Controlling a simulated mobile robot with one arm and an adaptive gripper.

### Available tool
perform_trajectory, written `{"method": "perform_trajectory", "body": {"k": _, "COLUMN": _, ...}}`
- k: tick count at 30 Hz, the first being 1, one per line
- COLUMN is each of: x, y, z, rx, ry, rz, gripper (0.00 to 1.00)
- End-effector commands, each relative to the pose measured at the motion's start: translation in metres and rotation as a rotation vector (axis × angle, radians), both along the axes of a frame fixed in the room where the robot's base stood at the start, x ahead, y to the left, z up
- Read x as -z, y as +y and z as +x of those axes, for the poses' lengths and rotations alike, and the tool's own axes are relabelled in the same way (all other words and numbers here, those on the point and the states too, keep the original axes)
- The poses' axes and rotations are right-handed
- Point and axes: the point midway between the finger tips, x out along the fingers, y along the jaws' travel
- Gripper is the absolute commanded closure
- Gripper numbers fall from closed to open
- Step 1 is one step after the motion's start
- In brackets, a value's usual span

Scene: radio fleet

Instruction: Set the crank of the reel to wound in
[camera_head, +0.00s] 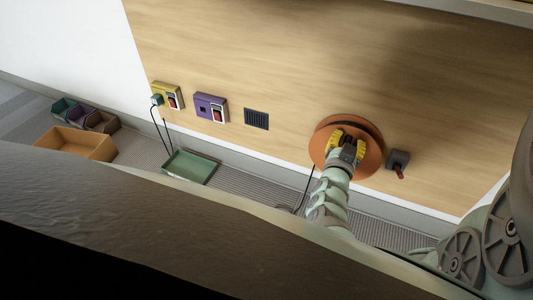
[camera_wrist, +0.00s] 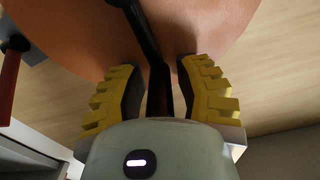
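The reel (camera_head: 323,131) is an orange disc mounted on the wooden wall panel, and it fills the top of the wrist view (camera_wrist: 75,35). Its crank (camera_wrist: 140,25) is a black arm running down from the top, with a dark handle between my fingers. My gripper (camera_head: 347,143) is in front of the reel. In the wrist view its yellow ridged fingers (camera_wrist: 158,75) stand on either side of the handle, with narrow gaps showing. It looks open around the handle. In the head view, my gripper hides the crank.
A grey switch box (camera_head: 398,159) with a red lever is right of the reel. A vent (camera_head: 256,119), a purple box (camera_head: 211,106) and a yellow box (camera_head: 166,95) are to the left. A green tray (camera_head: 190,167) and an orange bin (camera_head: 75,143) stand below them.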

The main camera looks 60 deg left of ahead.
Motion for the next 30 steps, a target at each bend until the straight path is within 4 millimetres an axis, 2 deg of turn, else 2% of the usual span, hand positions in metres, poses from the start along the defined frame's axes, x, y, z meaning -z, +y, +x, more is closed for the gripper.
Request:
{"method": "perform_trajectory", "body": {"k": 1, "x": 0.0000, "y": 0.0001, "z": -0.0001, "rx": 0.000, "ry": 0.000, "rz": 0.000, "gripper": 0.74}}
{"method": "perform_trajectory", "body": {"k": 9, "x": 0.0001, "y": 0.0001, "z": -0.0002, "rx": 0.000, "ry": 0.000, "rz": 0.000, "gripper": 1.00}}
{"method": "perform_trajectory", "body": {"k": 23, "x": 0.0002, "y": -0.0008, "z": 0.0002, "rx": -0.001, "ry": 0.007, "rz": 0.011, "gripper": 1.00}}
{"method": "perform_trajectory", "body": {"k": 30, "x": 0.0007, "y": -0.0064, "z": 0.0010, "rx": -0.002, "ry": 0.055, "rz": 0.091, "gripper": 1.00}}
